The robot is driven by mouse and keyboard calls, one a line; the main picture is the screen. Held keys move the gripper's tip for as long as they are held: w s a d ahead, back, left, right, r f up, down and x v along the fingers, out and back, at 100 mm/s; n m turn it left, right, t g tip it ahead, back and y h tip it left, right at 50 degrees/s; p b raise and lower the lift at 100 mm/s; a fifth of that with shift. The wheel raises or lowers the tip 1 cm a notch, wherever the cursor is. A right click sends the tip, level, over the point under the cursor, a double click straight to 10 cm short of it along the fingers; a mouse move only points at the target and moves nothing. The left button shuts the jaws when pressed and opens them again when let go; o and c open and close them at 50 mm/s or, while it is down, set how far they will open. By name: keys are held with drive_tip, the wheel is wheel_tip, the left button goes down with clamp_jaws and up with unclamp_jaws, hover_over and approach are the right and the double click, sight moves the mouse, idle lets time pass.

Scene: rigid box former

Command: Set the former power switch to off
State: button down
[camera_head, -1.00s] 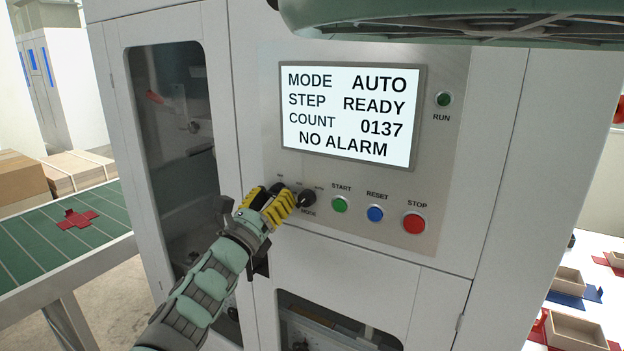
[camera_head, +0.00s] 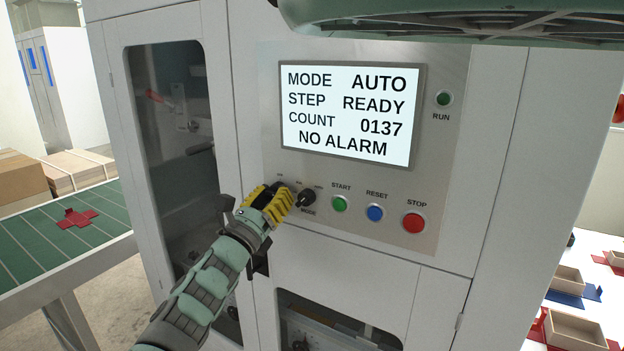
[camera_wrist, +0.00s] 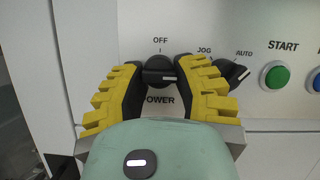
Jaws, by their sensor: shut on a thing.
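The power switch (camera_wrist: 160,70) is a small black rotary knob above the POWER label on the grey panel. In the wrist view it sits between my two fingertips, below the OFF label and its tick. My gripper (camera_head: 275,192), with yellow-padded fingers, is shut on the knob, one finger on each side. In the head view my fingers mostly hide the knob. The display (camera_head: 350,116) reads MODE AUTO, STEP READY, COUNT 0137, NO ALARM.
The black mode knob (camera_head: 306,198) stands close to the right of my gripper. Beyond it are the green START (camera_head: 340,204), blue RESET (camera_head: 375,213) and red STOP (camera_head: 413,223) buttons. The RUN lamp (camera_head: 444,99) looks dark green. A windowed door (camera_head: 172,150) lies left.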

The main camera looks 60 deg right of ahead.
drive_tip(key=shift+f+n+b, duration=0.2)
drive_tip(key=shift+n+b, duration=0.2)
drive_tip(key=shift+b, duration=0.3)
drive_tip(key=shift+n+t+b, duration=0.3)
drive_tip(key=shift+t+b, duration=0.1)
drive_tip(key=shift+n+t+b, duration=0.3)
drive_tip(key=shift+n+b, duration=0.7)
drive_tip(key=n+t, duration=0.1)
drive_tip(key=n, duration=0.1)
drive_tip(key=n+t+y+b, duration=0.1)
drive_tip(key=n, duration=0.2)
drive_tip(key=shift+s+r+t+b, duration=0.15)
drive_tip(key=shift+t+b, duration=0.15)
drive_tip(key=n+t+y, duration=0.1)
drive_tip(key=n, duration=0.3)
drive_tip(key=n+t+y+p, duration=0.1)
drive_tip(key=n+y, duration=0.1)
drive_tip(key=n, duration=0.1)
drive_tip(key=shift+r+n, duration=0.2)
drive_tip(key=shift+n, duration=0.2)
drive_tip(key=n+y+p, duration=0.1)
drive_tip(key=n+y, duration=0.1)
drive_tip(key=n, duration=0.3)
drive_tip(key=shift+n, duration=0.4)
drive_tip(key=shift+y, duration=0.3)
drive_tip(key=c, duration=0.9)
unclamp_jaws()
drive_tip(key=shift+c, duration=0.2)
